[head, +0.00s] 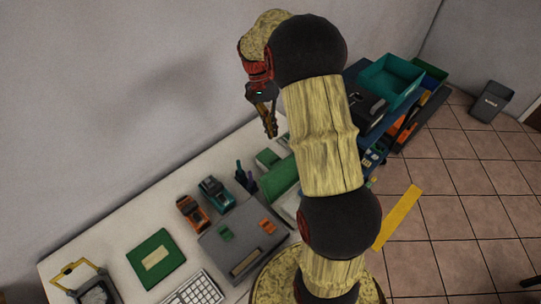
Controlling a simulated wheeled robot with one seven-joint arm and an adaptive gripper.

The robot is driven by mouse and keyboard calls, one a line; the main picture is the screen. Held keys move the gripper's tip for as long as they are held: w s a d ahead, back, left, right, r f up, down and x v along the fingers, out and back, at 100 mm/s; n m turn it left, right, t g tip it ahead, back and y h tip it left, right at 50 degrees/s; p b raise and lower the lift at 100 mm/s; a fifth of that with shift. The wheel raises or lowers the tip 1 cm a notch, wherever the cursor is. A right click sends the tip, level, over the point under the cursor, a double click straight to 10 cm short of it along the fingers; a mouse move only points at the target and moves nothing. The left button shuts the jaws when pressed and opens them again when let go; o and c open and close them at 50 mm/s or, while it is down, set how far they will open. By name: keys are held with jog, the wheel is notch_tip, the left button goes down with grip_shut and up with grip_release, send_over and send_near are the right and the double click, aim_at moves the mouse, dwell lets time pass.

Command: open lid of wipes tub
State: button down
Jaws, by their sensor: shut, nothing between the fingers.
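I cannot pick out the wipes tub or its lid for certain. Green box-like shapes (277,179) stand on the white table beside my arm, which hides part of them; I cannot tell what they are. My gripper (271,133) hangs with its fingers pointing down, shut and empty, in front of the wall and near the back of the table. I cannot judge its height above the table.
The white table (112,220) holds a dark grey case (228,247), a green board (156,258), a keyboard (194,292) and orange and teal tools (214,192). A teal bin (387,80) stands behind my arm. Tiled floor (455,200) is open at right.

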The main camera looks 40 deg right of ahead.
jog(key=w+f+n+t, duration=0.1)
jog(key=f+n, duration=0.3)
jog(key=f, duration=0.1)
jog(key=w+f+n+t+b, duration=0.1)
jog(key=f+n+t, duration=0.1)
jog(key=f+n, duration=0.2)
jog(key=w+a+f+n+t, duration=0.1)
jog(key=w+f+n, duration=0.1)
jog(key=f+n, duration=0.2)
notch_tip(320, 180, down, 2)
jog(key=shift+f+b, duration=0.25)
jog(key=shift+b, duration=0.1)
jog(key=shift+s+d+r, duration=0.1)
jog(key=shift+s+r, duration=0.1)
jog(key=shift+s, duration=0.4)
jog(key=shift+s+d+r, duration=0.1)
jog(key=shift+s+r, duration=0.1)
jog(key=shift+s, duration=0.45)
jog(key=shift+s+r, duration=0.2)
jog(key=shift+s, duration=0.4)
jog(key=shift+s+r, duration=0.1)
